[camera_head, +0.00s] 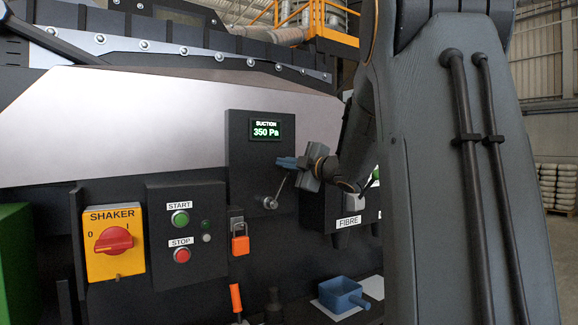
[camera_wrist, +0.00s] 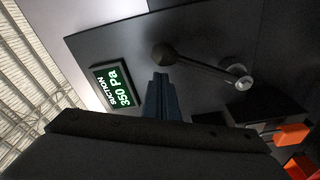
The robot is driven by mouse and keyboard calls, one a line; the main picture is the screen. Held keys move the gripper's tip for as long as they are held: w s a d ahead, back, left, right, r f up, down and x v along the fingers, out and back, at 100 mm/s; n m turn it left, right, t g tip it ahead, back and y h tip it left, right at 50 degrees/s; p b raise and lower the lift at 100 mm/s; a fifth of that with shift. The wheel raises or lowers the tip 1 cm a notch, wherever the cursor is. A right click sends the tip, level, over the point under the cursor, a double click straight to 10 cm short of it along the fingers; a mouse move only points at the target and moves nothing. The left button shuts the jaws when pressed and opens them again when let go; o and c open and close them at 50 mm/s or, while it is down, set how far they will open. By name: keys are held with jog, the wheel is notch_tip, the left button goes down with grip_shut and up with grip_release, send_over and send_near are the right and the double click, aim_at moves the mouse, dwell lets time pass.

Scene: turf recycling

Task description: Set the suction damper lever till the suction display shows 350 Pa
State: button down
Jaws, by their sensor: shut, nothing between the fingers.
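The suction display (camera_head: 266,130) is lit and reads 350 Pa; it also shows, turned on its side, in the wrist view (camera_wrist: 114,86). The damper lever (camera_head: 278,190) sits below it on the same dark panel and slants up to the right from its pivot. In the wrist view the lever (camera_wrist: 205,67) runs from a round knob to a bright pivot hub. My gripper (camera_head: 287,162) is shut and empty, its fingertips close to the lever's upper end. In the wrist view the gripper (camera_wrist: 160,85) points just beside the knob; I cannot tell whether they touch.
A yellow shaker switch (camera_head: 114,243) and a start/stop box (camera_head: 187,235) are to the left. An orange padlock (camera_head: 239,240) hangs below the panel. A FIBRE box (camera_head: 349,212) is close right of the lever. A blue scoop (camera_head: 341,294) lies on the ledge below.

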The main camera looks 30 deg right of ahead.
jog(key=s+b, duration=0.3)
jog(key=s, duration=0.6)
jog(key=shift+s+a+r, duration=0.2)
jog(key=shift+s+a, duration=0.05)
jog(key=w+a+f+m+g+h, duration=0.1)
jog(key=w+f+m+h, duration=0.1)
jog(key=f+m, duration=0.3)
jog(key=w+a+f+m+g+h, duration=0.1)
jog(key=w+a+f+m+h, duration=0.1)
jog(key=f, duration=0.5)
jog(key=s+a+f+m+g+h, duration=0.1)
jog(key=s+a+f+m+g, duration=0.15)
jog(key=f, duration=0.55)
jog(key=s+a+f+m+g, duration=0.2)
jog(key=a+f+g, duration=0.15)
jog(key=f, duration=0.45)
jog(key=s+a+f+m+g+y, duration=0.1)
jog(key=s+a+f+g, duration=0.3)
jog(key=s+a+f, duration=0.4)
jog(key=s+a+f+m+g, duration=0.3)
jog(key=s+a+f+g, duration=0.2)
jog(key=s+f, duration=0.5)
jog(key=s+a, duration=0.2)
jog(key=s, duration=0.2)
jog(key=shift+a+y, duration=0.4)
jog(key=shift+r, duration=0.1)
